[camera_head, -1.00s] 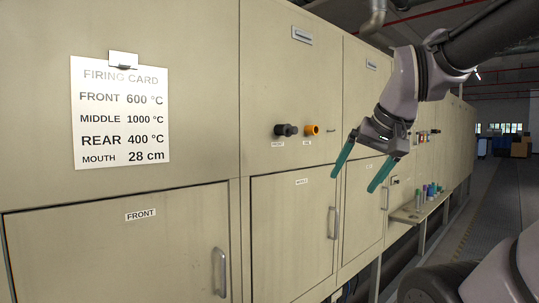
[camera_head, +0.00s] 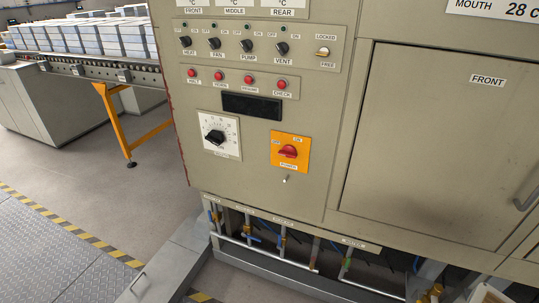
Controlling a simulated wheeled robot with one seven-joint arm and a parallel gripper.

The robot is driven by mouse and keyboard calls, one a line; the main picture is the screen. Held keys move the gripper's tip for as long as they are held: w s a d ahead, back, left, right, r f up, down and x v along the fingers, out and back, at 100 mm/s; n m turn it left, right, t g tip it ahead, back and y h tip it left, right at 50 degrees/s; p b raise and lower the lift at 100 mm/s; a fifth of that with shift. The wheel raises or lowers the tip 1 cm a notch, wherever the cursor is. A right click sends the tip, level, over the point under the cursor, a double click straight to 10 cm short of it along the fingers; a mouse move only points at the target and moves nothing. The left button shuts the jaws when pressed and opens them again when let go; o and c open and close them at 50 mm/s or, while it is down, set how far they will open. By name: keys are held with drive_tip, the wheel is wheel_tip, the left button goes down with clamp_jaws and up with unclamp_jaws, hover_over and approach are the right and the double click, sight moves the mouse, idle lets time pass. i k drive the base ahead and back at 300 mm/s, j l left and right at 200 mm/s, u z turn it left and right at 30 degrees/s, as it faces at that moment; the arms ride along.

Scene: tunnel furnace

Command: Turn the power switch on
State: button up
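The power switch (camera_head: 288,151) is a red rotary handle on an orange square plate (camera_head: 291,140), low on the beige control panel. Small lettering sits above and left of the handle, and a label below it seems to read POWER. The handle lies roughly sideways, slightly tilted. A small metal toggle or pin (camera_head: 285,179) is just under the plate. My gripper is not in this view, so its state and its place relative to the switch are hidden.
A black dial (camera_head: 214,136) sits left of the switch, below a dark display (camera_head: 252,106). Red buttons (camera_head: 248,80) and several black knobs (camera_head: 246,45) are above. Pipes with valves (camera_head: 281,242) run underneath. Open floor (camera_head: 75,170) lies left, with a conveyor (camera_head: 100,71) behind.

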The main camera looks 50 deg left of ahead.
sight(289, 150)
drive_tip(key=j+u, duration=0.15)
drive_tip(key=u, duration=1.85)
drive_tip(key=k+j, duration=0.05)
drive_tip(key=j, duration=0.05)
